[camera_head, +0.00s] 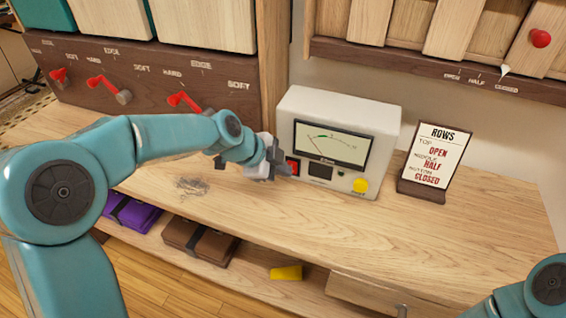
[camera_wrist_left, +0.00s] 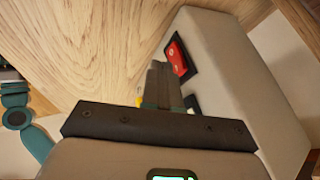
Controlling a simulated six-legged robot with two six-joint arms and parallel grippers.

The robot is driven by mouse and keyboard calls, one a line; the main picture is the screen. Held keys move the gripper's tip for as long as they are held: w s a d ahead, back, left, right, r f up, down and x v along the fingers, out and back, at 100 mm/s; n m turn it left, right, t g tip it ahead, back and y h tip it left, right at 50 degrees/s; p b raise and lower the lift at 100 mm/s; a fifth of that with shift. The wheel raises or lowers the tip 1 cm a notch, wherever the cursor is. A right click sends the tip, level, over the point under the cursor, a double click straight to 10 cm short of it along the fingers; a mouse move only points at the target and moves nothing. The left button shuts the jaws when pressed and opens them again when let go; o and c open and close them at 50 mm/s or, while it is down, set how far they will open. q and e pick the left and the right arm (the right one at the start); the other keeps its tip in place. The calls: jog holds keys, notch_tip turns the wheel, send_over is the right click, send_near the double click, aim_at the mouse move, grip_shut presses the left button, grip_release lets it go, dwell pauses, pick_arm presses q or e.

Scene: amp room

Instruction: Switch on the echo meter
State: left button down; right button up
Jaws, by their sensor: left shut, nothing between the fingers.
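The echo meter (camera_head: 332,140) is a cream box with a dial window, standing upright on the wooden bench. Its red switch (camera_head: 293,166) sits at the lower left of the front, beside a dark panel and a yellow knob (camera_head: 361,185). My left gripper (camera_head: 284,168) is shut and empty, its tips close in front of the red switch; I cannot tell if they touch it. In the left wrist view the shut fingers (camera_wrist_left: 160,80) point up beside the red switch (camera_wrist_left: 177,58) on the meter's face. My right gripper is out of view; only part of the right arm shows.
A ROWS sign (camera_head: 436,155) stands on the bench right of the meter. Red levers (camera_head: 184,100) line a dark panel at the back left. The bench front (camera_head: 270,215) is clear. Purple and brown folded items and a yellow piece (camera_head: 286,273) lie on the shelf below.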

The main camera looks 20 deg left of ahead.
pick_arm(q)
jog(key=shift+w, duration=0.5)
jog(key=shift+w+d+r+g+p, duration=0.1)
jog(key=shift+w+r+g+p, duration=0.35)
jog(key=shift+p, duration=0.75)
jog(key=shift+f+b, duration=0.3)
jog(key=shift+r, duration=0.15)
jog(key=shift+r+p, duration=0.3)
jog(key=shift+r, duration=0.45)
